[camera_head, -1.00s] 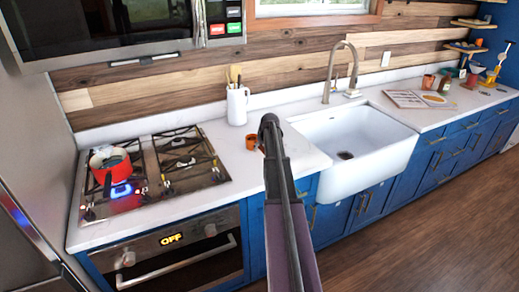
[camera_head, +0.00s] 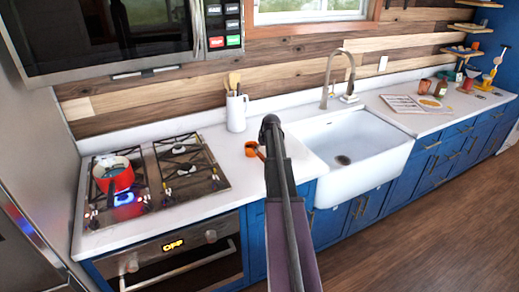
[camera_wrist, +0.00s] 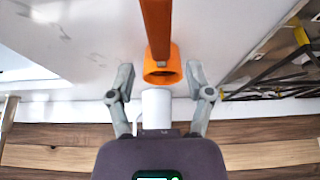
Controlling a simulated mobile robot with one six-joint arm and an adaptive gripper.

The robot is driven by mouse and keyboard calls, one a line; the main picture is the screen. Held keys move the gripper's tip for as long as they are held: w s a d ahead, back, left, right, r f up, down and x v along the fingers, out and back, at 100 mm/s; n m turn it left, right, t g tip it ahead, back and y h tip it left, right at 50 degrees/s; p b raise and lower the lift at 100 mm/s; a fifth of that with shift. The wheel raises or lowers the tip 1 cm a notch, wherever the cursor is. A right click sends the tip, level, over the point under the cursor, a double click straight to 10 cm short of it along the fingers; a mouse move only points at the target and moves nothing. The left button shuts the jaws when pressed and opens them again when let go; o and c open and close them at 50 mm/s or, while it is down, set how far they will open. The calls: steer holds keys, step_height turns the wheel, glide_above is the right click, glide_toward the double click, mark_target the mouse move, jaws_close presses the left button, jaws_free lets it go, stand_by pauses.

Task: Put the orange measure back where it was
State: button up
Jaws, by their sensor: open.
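The orange measure (camera_head: 251,148) is on the white counter between the stove and the sink, with its handle partly showing beside my arm. In the wrist view the measure (camera_wrist: 162,72) has its cup end between my fingertips and its handle running toward the top edge. My gripper (camera_wrist: 159,74) is open, one finger on each side of the cup, with visible gaps. Whether the measure touches the counter is hard to tell. The gripper's fingers cannot be made out in the head view.
A white utensil jug (camera_head: 236,112) stands behind the measure, near the wall. A red pot (camera_head: 113,174) sits on the stove (camera_head: 190,180) at left, over a blue glow. The white sink (camera_head: 350,150) lies at right. A board (camera_head: 403,103) and several items stand farther right.

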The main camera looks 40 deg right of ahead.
steer(key=p+v, duration=0.5)
steer(key=v, duration=0.1)
steer(key=shift+r, duration=0.3)
steer(key=shift+s+a, duration=0.2)
stand_by(0.7)
steer(key=a+g, duration=0.1)
steer(key=a, duration=1.4)
steer(key=s+a+n+g, duration=0.1)
steer(key=s+a, duration=0.4)
steer(key=a, duration=0.6)
steer(key=s+a+f+n+g, duration=0.1)
steer(key=s+a, duration=0.5)
steer(key=a, duration=0.5)
steer(key=s+a+g+y, duration=0.1)
steer(key=s+a, duration=0.5)
steer(key=a, duration=0.6)
steer(key=shift+s+f+n+g, duration=0.2)
steer(key=shift+f+n+g, duration=0.1)
steer(key=shift+n, duration=0.1)
steer(key=shift+a+f, duration=0.1)
steer(key=shift+f, duration=0.05)
